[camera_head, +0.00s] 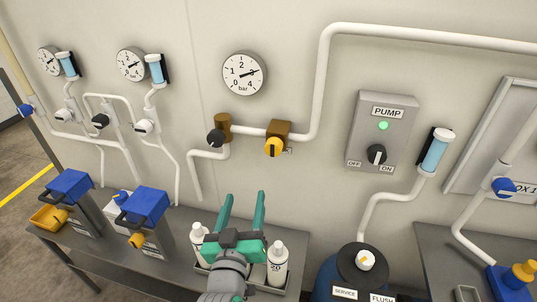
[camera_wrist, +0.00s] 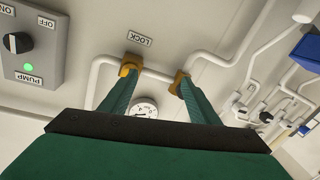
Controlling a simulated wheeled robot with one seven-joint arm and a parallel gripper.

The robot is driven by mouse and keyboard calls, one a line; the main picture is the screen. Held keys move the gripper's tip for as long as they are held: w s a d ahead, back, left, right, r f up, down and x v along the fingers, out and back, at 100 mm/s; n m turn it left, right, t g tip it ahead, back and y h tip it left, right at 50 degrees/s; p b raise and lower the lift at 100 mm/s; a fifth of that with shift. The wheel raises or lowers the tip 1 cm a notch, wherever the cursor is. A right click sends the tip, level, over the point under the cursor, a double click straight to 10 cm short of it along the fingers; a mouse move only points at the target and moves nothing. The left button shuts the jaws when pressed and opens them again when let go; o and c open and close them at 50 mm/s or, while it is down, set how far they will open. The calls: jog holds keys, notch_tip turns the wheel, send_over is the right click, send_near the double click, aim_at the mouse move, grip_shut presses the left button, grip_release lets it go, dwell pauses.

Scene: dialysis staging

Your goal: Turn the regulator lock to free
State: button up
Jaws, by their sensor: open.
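The regulator is a brown block (camera_head: 280,129) on a white pipe on the wall. The yellow lock knob (camera_head: 273,147) sits at its lower front, with a small label beside it. My gripper (camera_head: 244,194) is open and empty, below and left of the knob in the head view, fingers pointing toward the wall. In the wrist view, which looks upside down, my gripper (camera_wrist: 158,76) has its fingers spread. A yellow fitting (camera_wrist: 130,65) shows at the left fingertip, near the LOCK label (camera_wrist: 139,39). The knob's exact setting is too small to read.
A round gauge (camera_head: 244,73) hangs above the regulator. A black knob (camera_head: 215,137) and brass fitting (camera_head: 223,122) are left of it. The pump panel (camera_head: 381,135) is at right. White bottles (camera_head: 277,264) stand on the shelf beside my gripper. The wall below the regulator is bare.

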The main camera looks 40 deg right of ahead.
aim_at(272, 151)
jog(key=s+d+r+m+g+h, duration=0.1)
jog(key=d+r+m+g+h, duration=0.15)
jog(key=d+r, duration=0.3)
jog(key=shift+t+y, duration=0.25)
jog(key=x, duration=0.9)
jog(key=shift+w+r, duration=0.35)
jog(key=shift+w, duration=0.1)
jog(key=c, duration=1.1)
